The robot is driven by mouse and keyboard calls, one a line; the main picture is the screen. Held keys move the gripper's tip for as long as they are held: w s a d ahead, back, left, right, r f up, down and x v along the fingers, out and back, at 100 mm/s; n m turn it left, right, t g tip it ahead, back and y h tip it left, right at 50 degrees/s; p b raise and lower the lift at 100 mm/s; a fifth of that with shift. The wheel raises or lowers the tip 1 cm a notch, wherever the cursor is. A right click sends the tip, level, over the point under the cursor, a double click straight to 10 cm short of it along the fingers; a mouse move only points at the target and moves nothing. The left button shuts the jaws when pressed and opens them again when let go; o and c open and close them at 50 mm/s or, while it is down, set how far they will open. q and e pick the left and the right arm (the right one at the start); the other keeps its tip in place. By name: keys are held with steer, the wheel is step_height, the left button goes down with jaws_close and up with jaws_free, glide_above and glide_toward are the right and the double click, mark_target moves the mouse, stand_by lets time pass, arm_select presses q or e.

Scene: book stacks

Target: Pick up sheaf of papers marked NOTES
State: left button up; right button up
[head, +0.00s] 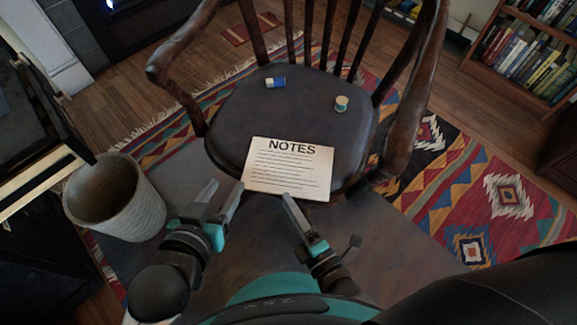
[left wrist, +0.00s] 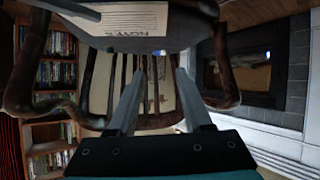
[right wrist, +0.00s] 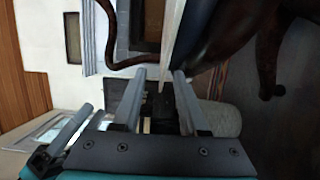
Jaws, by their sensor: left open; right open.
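The sheaf of papers marked NOTES (head: 290,165) lies flat on the front part of the dark chair seat (head: 235,115). Its near edge reaches the seat's front edge and seems to stick out slightly past it. It also shows at the top of the left wrist view (left wrist: 118,18). A thin pale strip beside the seat in the right wrist view seems to be its edge (right wrist: 173,45). My left gripper (head: 227,186) is open and empty, just left of the papers' near left corner. My right gripper (head: 288,198) is open, close to their near edge; I cannot tell whether it touches.
A blue-and-white eraser-like block (head: 275,83) and a small round object (head: 341,103) sit farther back on the seat. Wooden chair arms (head: 405,120) rise on both sides. A pale basket (head: 115,200) stands at left. A bookcase (head: 520,60) is at upper right.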

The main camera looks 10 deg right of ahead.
mark_target(278, 191)
arm_select(q)
steer(key=shift+s+d+r+n+t+h+b, duration=0.25)
steer(key=shift+d+r+t+h+b, duration=0.4)
steer(key=shift+t, duration=0.55)
steer(key=shift+s+d+r+n+t+h+b, duration=0.15)
steer(key=shift+s+d+r+t+h+b, duration=0.15)
steer(key=shift+d+r+t+b, duration=0.7)
arm_select(e)
steer(key=shift+a+f+p+x, duration=0.1)
steer(key=shift+f+p+x, duration=0.1)
steer(key=shift+x, duration=1.15)
steer(key=shift+a+f+p+x, duration=0.15)
steer(key=shift+x, duration=1.15)
arm_select(q)
steer(key=shift+a+f, duration=0.1)
steer(key=shift+f, duration=0.15)
arm_select(e)
steer(key=shift+s, duration=0.1)
steer(key=shift+c, duration=0.4)
arm_select(q)
steer(key=shift+w, duration=0.1)
arm_select(e)
jaws_close()
